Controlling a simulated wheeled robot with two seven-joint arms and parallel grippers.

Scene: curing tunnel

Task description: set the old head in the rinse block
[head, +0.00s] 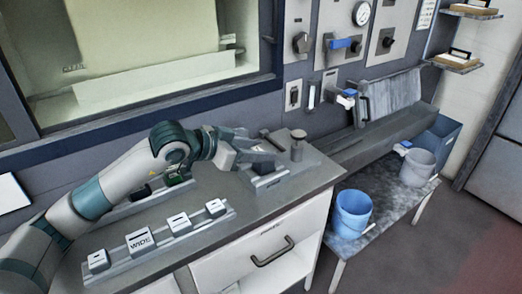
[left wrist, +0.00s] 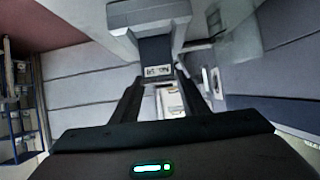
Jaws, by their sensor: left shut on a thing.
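My left gripper (head: 262,158) reaches in over the right part of the counter and is shut on a head, mostly hidden by the fingers in the head view. In the left wrist view, a dark part with a small pale label (left wrist: 158,71) shows at the ends of the two fingers; I cannot read the label surely. A low grey block (head: 270,181) lies on the counter directly below the gripper; it may be the rinse block. I cannot tell whether the held head touches it. My right gripper is not in view.
Several white labelled heads, one marked WIDE (head: 140,242), stand on a rail along the counter's front. A short round post (head: 298,146) stands just right of the gripper. A blue bucket (head: 352,211) and a grey bucket (head: 417,167) stand on the lower bench to the right.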

